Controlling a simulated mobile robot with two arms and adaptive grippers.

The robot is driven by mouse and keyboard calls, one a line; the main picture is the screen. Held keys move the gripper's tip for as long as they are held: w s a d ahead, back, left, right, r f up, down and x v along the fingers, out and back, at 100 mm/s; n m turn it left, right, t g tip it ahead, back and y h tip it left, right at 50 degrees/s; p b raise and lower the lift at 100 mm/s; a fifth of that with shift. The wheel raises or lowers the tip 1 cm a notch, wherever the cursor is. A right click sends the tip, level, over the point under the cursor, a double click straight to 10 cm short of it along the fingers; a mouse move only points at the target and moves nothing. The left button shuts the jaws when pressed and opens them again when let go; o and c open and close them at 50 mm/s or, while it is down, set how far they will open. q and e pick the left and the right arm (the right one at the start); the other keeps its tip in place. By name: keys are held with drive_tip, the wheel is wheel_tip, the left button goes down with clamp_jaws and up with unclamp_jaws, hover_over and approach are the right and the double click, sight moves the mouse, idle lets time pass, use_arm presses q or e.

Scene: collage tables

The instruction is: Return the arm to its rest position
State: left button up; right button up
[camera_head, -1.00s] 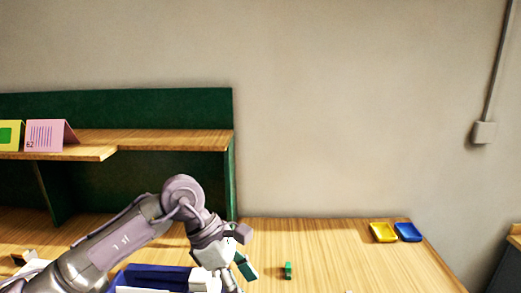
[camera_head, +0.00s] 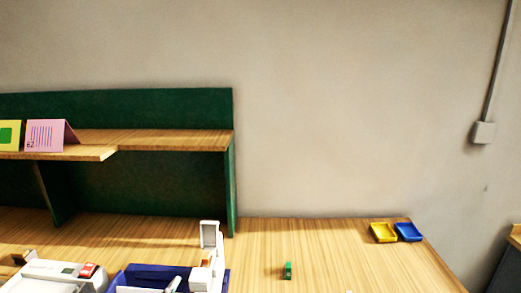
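The wooden table (camera_head: 330,250) where the left arm was is in plain sight. A small green block (camera_head: 288,270) stands alone on the table right of centre.
A green-backed wooden shelf (camera_head: 170,140) stands at the left, holding a pink card (camera_head: 46,136) and a yellow-green card (camera_head: 9,136). A yellow tray (camera_head: 383,232) and a blue tray (camera_head: 408,232) sit at the table's right back. The tabletop around the green block is clear.

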use_arm(q)
drive_tip(key=s+a+f+n+g+y, duration=0.1)
drive_tip(key=s+a+f+n+g, duration=0.2)
drive_tip(key=s+f+g, duration=0.6)
drive_tip(key=s+a+f+n+g, duration=0.2)
drive_tip(key=s+f+n+g, duration=0.15)
drive_tip(key=s+f, duration=0.95)
drive_tip(key=s+f+g+b, duration=0.2)
drive_tip(key=s+f+b, duration=0.1)
drive_tip(key=f, duration=2.2)
drive_tip(key=s+a+f+g+b, duration=0.1)
drive_tip(key=s+a+f+b, duration=0.1)
drive_tip(key=s+f, duration=1.5)
wheel_tip(320, 180, down, 2)
drive_tip(key=shift+s+a+f, duration=0.2)
drive_tip(key=shift+s+a, duration=0.05)
drive_tip(key=shift+a, duration=0.4)
drive_tip(key=shift+m, duration=0.25)
